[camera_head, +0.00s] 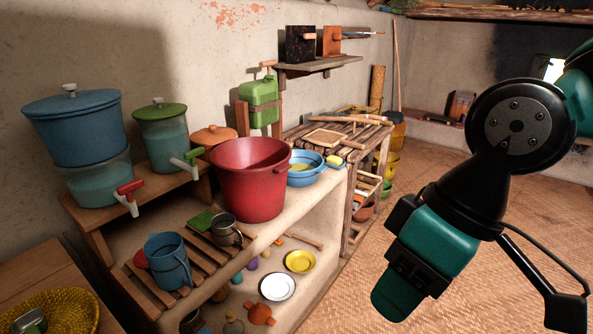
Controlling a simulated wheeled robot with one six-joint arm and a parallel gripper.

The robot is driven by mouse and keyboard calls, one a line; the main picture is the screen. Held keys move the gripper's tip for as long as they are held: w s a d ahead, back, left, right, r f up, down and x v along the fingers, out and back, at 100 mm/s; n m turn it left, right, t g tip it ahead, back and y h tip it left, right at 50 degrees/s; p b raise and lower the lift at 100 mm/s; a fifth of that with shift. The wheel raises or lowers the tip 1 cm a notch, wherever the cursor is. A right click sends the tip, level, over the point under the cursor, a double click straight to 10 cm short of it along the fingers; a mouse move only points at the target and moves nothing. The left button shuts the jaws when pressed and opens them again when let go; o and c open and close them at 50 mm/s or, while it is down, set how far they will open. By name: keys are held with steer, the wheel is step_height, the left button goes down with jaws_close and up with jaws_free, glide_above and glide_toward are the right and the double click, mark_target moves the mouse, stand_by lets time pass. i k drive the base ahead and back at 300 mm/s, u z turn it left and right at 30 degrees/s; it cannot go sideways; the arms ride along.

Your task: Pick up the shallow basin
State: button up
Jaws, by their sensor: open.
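The shallow basin is most likely the blue, low-walled basin (318,174) on the pale counter, just right of the large red tub. It stands upright and a yellowish content shows inside it. The red tub hides part of its left side. My gripper (397,290), black and teal, hangs over the woven floor at the lower right, in front of the counter and well apart from the basin. It is open, and nothing shows in it.
The tall red tub (250,185) stands close against the basin's left. A slatted wooden rack (338,135) with sticks stands behind it. A white plate (278,287) and yellow bowl (300,262) lie below the counter. The woven floor (465,200) has free room.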

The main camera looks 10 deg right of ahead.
mark_target(306, 165)
steer(key=z, duration=1)
steer(key=i, duration=3.35)
steer(key=u, duration=3.55)
